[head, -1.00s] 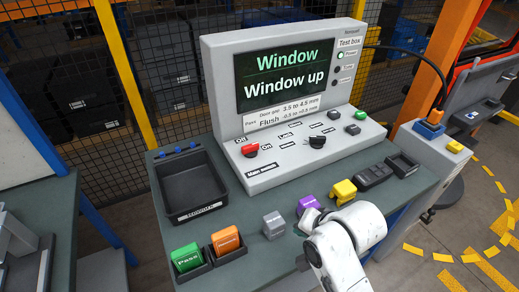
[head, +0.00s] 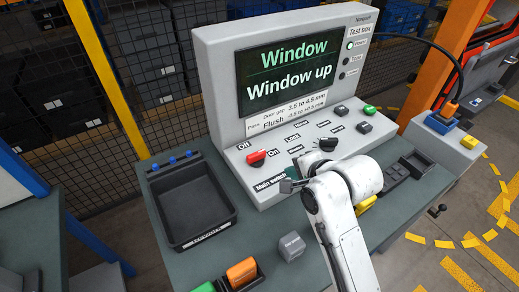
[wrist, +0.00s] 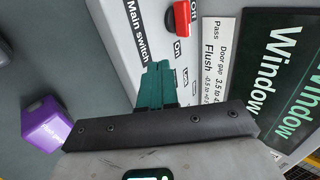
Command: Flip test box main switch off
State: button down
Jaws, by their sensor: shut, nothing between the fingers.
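The test box (head: 212,65) stands on the grey-green bench with its screen reading "Window / Window up". Its red main switch (head: 257,158) sits on the sloped front panel between the labels "Off" and "On", above the "Main switch" label. The switch also shows at the top of the wrist view (wrist: 182,17), near the "On" label. My gripper (head: 288,186) is at the front edge of the panel, right of and below the switch. In the wrist view its teal fingers (wrist: 157,85) are together and empty, pointing toward the panel, apart from the switch.
A black selector knob (head: 327,144) and a green button (head: 370,110) are on the same panel. A black tray (head: 229,212) lies left of the box. A purple block (wrist: 45,123) shows in the wrist view.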

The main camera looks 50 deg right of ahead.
jog(key=shift+w, duration=0.2)
jog(key=shift+w+d, duration=0.1)
send_near(263, 159)
jog(key=f, duration=0.4)
jog(key=shift+w+p, duration=0.2)
jog(key=shift+p, duration=0.15)
jog(key=shift+w+d+r+p, duration=0.1)
jog(key=shift+w+d+p, duration=0.1)
jog(key=shift+w, duration=0.4)
jog(key=shift+w+d+r+p, duration=0.1)
jog(key=shift+w+p, duration=0.05)
jog(key=shift+w, duration=0.45)
jog(key=shift+w+d+f, duration=0.15)
jog(key=shift+w+d, duration=0.05)
jog(key=shift+w, duration=0.45)
jog(key=shift+w+d, duration=0.1)
jog(key=shift+w, duration=0.05)
